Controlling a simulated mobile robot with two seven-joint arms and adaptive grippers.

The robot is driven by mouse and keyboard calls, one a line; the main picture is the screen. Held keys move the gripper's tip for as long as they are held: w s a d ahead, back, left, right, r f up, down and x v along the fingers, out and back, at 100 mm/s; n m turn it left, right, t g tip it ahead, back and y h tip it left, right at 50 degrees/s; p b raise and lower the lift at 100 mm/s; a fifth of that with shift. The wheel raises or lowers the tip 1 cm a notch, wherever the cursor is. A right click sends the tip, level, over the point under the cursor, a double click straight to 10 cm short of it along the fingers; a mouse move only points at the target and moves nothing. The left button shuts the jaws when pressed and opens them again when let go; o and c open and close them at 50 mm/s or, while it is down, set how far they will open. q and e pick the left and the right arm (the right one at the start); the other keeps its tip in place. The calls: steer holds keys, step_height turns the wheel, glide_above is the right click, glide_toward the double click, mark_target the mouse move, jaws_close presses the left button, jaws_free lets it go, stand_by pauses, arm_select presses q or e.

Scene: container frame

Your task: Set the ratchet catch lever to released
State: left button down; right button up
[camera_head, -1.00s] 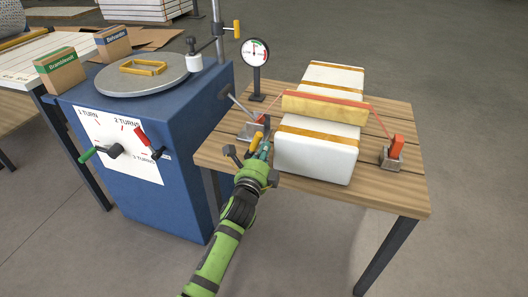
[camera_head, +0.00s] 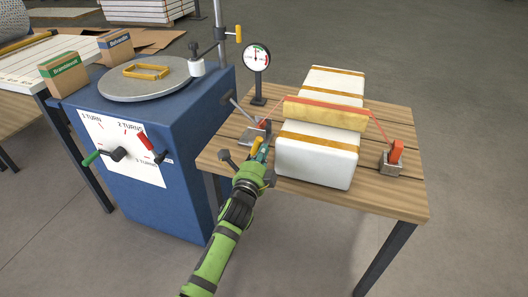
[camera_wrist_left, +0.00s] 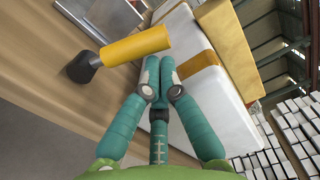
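A metal ratchet block (camera_head: 252,136) with a grey bar sits at the table's left edge, and a red strap runs from it over the white package. A yellow handle (camera_head: 257,144) shows just in front of the block. In the left wrist view the yellow handle (camera_wrist_left: 136,46) has a dark knob at one end. I cannot tell whether this handle is the catch lever or how it is set. My left gripper (camera_head: 265,152) is beside the handle. In the left wrist view its teal fingertips (camera_wrist_left: 159,78) are together, with nothing visible between them. My right gripper is out of view.
The white package (camera_head: 318,158) with yellow bands fills the middle of the wooden table (camera_head: 395,195). A gauge (camera_head: 257,60) stands behind the ratchet.

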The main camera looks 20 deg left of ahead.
arm_select(q)
steer(key=shift+a+r, duration=0.2)
steer(key=shift+a+r+n+p, duration=0.25)
steer(key=shift+a+n+p, duration=0.1)
steer(key=shift+n+p, duration=0.4)
steer(key=a+n+p, duration=0.1)
steer(key=n, duration=0.1)
steer(key=a+r+n+p, duration=0.1)
steer(key=a+n+p, duration=0.1)
steer(key=n, duration=0.1)
steer(key=shift+a+p, duration=0.2)
steer(key=shift+p, duration=0.1)
steer(key=shift+w+a+f+n+p, duration=0.1)
steer(key=shift+a+n+p, duration=0.25)
steer(key=shift+n, duration=0.2)
steer(key=shift+a, duration=0.1)
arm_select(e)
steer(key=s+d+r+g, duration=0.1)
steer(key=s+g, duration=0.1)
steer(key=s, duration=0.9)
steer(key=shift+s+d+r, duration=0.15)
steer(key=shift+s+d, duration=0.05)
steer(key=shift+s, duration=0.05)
arm_select(q)
steer(key=shift+f, duration=0.1)
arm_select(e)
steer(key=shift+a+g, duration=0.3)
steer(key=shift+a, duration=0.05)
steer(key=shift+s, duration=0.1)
